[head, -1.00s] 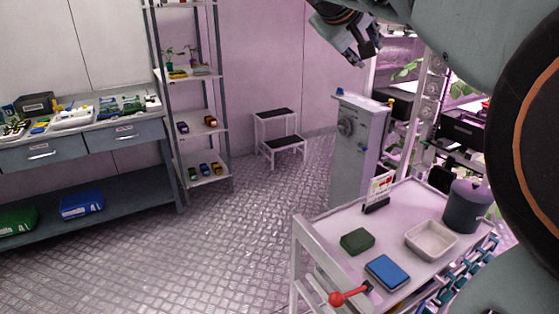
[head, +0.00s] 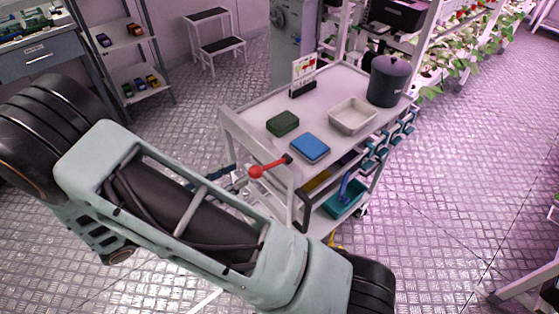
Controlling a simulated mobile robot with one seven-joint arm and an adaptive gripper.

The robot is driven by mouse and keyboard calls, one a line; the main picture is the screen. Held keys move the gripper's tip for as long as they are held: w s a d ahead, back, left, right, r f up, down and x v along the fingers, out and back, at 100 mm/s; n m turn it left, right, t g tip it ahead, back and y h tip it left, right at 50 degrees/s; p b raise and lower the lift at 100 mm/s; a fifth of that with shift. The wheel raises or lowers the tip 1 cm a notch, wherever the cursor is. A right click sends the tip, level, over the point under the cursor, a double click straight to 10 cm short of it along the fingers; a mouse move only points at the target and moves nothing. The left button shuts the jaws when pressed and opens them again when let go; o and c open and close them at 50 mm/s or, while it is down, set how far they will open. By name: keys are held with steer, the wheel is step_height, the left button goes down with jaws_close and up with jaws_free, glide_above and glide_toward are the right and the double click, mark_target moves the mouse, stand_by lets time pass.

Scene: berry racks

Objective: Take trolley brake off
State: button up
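The trolley (head: 335,82) stands in the middle of the head view, its white top facing me. A lever with a red grip and ball knob (head: 256,171), which looks like the brake lever, sticks out to the left from a dark pivot at the trolley's near end. It lies close to level. My arm crosses the lower left in front of the trolley and hides part of its lower frame. Nothing visible touches the red knob.
On the trolley top are a green block (head: 283,123), a blue pad (head: 310,147), a pale tray (head: 353,115), a dark lidded pot (head: 388,80) and a sign (head: 303,75). A step stool (head: 214,39) and shelf rack (head: 125,40) stand behind.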

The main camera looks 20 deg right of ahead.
mark_target(262, 168)
steer(key=shift+s+d+f+n+t+h, duration=0.15)
steer(key=shift+s+f+n, duration=0.15)
steer(key=shift+s, duration=0.1)
steer(key=shift+s+d+f+n+t+h, duration=0.1)
steer(key=shift+s+f+n+t+h, duration=0.05)
steer(key=shift+s+n, duration=0.2)
steer(key=shift+d, duration=0.35)
steer(key=x, duration=1)
steer(key=shift+f+p, duration=0.1)
steer(key=shift+p, duration=0.3)
steer(key=shift+c, duration=0.3)
jaws_close()
steer(key=shift+a, duration=0.1)
